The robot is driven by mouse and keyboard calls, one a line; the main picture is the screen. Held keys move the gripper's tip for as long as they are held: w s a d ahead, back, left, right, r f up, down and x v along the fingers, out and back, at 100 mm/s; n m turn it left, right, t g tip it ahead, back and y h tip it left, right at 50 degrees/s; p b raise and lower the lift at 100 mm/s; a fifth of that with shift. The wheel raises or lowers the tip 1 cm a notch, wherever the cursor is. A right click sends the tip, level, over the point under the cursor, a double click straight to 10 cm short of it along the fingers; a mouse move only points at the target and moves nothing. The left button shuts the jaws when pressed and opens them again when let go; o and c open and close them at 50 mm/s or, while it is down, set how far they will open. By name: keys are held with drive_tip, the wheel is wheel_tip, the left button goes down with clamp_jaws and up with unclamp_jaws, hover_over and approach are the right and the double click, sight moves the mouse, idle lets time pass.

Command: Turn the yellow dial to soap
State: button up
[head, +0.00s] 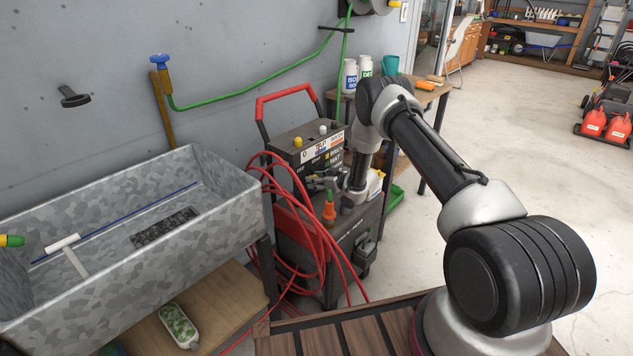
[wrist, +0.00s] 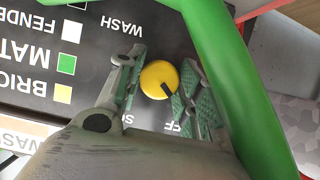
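The yellow dial (wrist: 159,80) is on a dark panel in the wrist view. Its black pointer mark faces lower right, towards upside-down letters reading "FF". A partly covered label starting with "S" is at the lower left, and "WASH" is above left. My gripper (wrist: 157,88) has one finger on each side of the dial; the right one is very close to it, and a narrow gap shows on the left. In the head view my gripper (head: 319,184) is at the front of the pressure washer (head: 318,150), and I cannot make out the dial between the fingers there.
A thick green band crosses the wrist view close to the right finger. Red hose (head: 290,225) loops on the washer's left side. A grey speckled sink (head: 225,225) stands left of it, and a wooden table (head: 432,95) with bottles stands behind.

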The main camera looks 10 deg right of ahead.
idle(0.3)
drive_tip(key=m+g+y, duration=0.1)
drive_tip(key=m+y, duration=0.1)
drive_tip(key=m, duration=0.2)
drive_tip(key=m+y, duration=0.3)
drive_tip(key=m, duration=0.1)
drive_tip(key=shift+d+f+g, duration=0.1)
drive_tip(key=shift+f+g, duration=0.05)
drive_tip(key=shift+g, duration=0.25)
idle(0.6)
drive_tip(key=o, duration=1)
drive_tip(key=shift+d, duration=0.1)
drive_tip(key=v, duration=1.2)
drive_tip(key=shift+w, duration=0.1)
